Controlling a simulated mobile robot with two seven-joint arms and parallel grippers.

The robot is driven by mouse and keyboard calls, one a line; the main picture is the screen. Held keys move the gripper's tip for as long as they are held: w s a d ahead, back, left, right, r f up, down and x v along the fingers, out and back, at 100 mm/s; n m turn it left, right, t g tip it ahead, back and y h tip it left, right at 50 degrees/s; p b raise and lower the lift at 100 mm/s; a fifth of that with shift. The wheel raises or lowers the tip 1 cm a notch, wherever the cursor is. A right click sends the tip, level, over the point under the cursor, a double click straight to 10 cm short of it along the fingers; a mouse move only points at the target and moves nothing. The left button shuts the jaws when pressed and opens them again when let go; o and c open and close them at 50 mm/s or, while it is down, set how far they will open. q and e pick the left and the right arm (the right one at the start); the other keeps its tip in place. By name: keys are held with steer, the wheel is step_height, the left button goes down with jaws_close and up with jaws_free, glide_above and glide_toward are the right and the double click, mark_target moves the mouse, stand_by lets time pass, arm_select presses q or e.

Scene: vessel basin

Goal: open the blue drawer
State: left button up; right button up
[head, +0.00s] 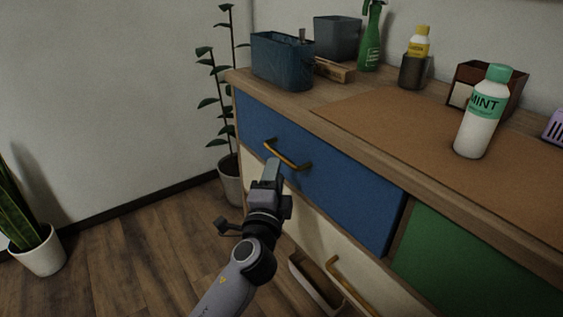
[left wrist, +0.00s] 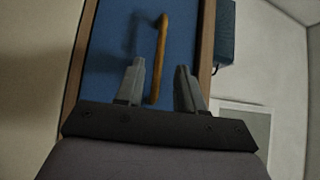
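The blue drawer (head: 330,185) is in the top left of the dresser, and its front looks flush with the dresser. Its brass bar handle (head: 287,155) runs across the front. My left gripper (head: 272,170) is just in front of the drawer, close to the handle's lower left side. In the left wrist view, the gripper (left wrist: 160,80) is open, its two fingers apart. The handle (left wrist: 160,60) shows upright ahead, its lower end between the fingertips. I cannot tell whether a finger touches it. My right gripper is not in view.
A white drawer with a brass handle (head: 350,285) is below, and a green front (head: 470,265) is at right. The dresser top holds a blue bin (head: 282,62), a green spray bottle (head: 371,40) and a mint bottle (head: 482,115). Potted plants (head: 38,250) stand at left. Floor (head: 130,255) there is clear.

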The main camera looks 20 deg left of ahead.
arm_select(q)
steer(key=shift+w+a+r, duration=0.1)
steer(key=shift+w, duration=0.75)
steer(key=shift+w+a+r, duration=0.15)
steer(key=shift+w, duration=0.75)
steer(key=shift+w+a+r, duration=0.1)
steer(key=shift+w, duration=0.75)
jaws_close()
